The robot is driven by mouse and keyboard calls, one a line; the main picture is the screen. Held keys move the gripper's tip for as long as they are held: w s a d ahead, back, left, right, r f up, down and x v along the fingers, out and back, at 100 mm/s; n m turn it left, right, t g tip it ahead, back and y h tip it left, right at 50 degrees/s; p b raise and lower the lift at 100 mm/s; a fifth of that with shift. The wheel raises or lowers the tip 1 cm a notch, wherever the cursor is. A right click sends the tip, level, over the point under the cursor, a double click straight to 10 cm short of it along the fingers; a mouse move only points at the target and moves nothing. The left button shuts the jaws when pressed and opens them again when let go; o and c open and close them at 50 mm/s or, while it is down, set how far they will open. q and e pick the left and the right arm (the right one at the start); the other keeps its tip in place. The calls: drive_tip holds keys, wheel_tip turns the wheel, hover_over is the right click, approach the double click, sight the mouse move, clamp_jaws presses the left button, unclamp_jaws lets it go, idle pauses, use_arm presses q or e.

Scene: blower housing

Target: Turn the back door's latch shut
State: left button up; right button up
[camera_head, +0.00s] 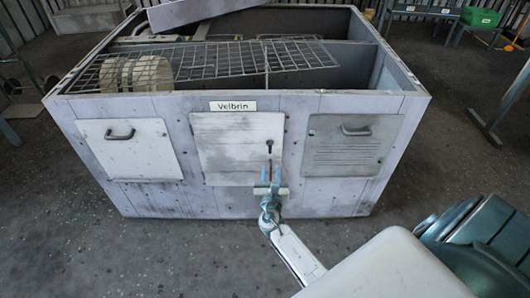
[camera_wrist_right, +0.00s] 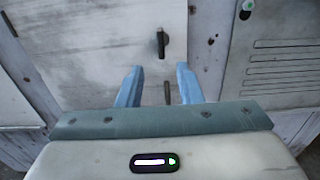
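The pale middle door (camera_head: 230,150) sits in the front wall of the housing, under a "Velbrin" label. Its small dark latch (camera_head: 269,146) is near the door's right edge. In the wrist view the latch (camera_wrist_right: 162,44) stands upright, above and beyond the fingertips and apart from them. My right gripper (camera_head: 269,175) is in front of the door just below the latch. Its two blue fingers are spread in the wrist view (camera_wrist_right: 158,85), with nothing held between them. A thin dark upright mark or part shows between the fingers; I cannot tell what it is. My left gripper is not in view.
A door with a handle (camera_head: 120,136) is to the left, and a louvred door with a handle (camera_head: 352,150) is to the right. A wire grid (camera_head: 220,62) lies across the housing's open top. Grey floor (camera_head: 55,225) is clear in front.

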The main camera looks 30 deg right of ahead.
sight(270, 149)
drive_tip(key=x, duration=1)
drive_tip(key=shift+w+d, duration=0.15)
drive_tip(key=shift+w, duration=0.05)
clamp_jaws()
